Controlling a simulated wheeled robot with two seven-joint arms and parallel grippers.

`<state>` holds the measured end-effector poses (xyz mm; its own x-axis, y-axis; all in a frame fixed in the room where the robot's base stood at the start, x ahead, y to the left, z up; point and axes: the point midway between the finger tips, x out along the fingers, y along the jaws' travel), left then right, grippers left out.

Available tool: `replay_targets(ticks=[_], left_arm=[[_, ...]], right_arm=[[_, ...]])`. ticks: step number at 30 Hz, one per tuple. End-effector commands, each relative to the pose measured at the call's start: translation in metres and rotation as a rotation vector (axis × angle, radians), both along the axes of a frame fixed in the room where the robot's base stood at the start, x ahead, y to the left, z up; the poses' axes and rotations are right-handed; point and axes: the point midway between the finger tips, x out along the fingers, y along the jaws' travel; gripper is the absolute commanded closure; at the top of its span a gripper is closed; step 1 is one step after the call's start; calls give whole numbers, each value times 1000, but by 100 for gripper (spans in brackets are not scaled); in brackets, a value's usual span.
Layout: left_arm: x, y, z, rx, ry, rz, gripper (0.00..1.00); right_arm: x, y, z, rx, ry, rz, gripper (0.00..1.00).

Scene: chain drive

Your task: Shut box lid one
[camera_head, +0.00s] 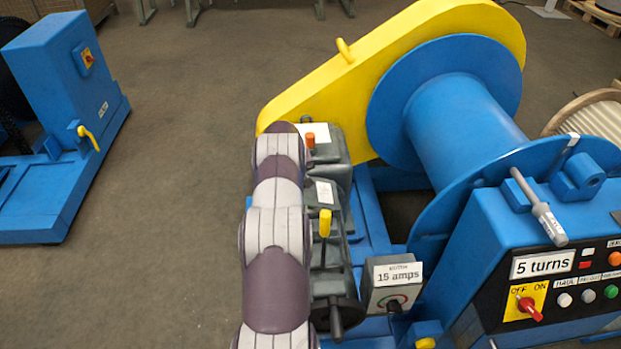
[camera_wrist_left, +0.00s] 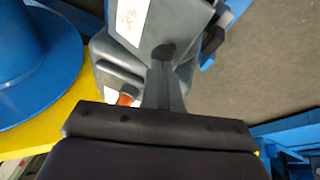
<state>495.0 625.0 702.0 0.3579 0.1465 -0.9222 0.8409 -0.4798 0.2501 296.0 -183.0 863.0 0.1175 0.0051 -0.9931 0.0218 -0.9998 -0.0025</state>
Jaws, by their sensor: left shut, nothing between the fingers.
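A grey box (camera_head: 335,148) with a white label and an orange knob (camera_head: 310,139) stands beside the yellow guard in the head view. A grey housing with a white label (camera_head: 324,192) sits just nearer. I cannot tell which part is box lid one, or whether it is open or shut. In the left wrist view, a grey box (camera_wrist_left: 115,58) has a white label, with an orange knob (camera_wrist_left: 126,99) below it. My left gripper (camera_wrist_left: 163,52) is shut and empty, its fingertips over or against this box; contact is unclear. In the head view my arm hides the gripper. My right gripper is not in view.
A yellow guard (camera_head: 390,60) and blue drum (camera_head: 460,125) stand right of the boxes. A yellow-handled lever (camera_head: 324,224) and a "15 amps" dial box (camera_head: 395,290) are nearer. A control panel (camera_head: 560,285) is at right. Bare floor (camera_head: 180,140) lies left.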

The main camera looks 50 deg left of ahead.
Motion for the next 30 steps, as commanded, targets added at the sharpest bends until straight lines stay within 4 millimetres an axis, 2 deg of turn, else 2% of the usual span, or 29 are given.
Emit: replay_targets(ticks=[1,3,12,19,30], left_arm=[[-2,2,-12,3,2,-3,100],[-7,6,-18,3,2,-2,100],[-19,15,-39,-76,-98,-4,100],[-22,18,-46,-77,-97,-4,100],[-24,18,-48,-78,-94,-4,100]], right_arm=[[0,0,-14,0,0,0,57],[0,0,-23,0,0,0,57],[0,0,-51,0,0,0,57],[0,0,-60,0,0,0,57],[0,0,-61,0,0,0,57]])
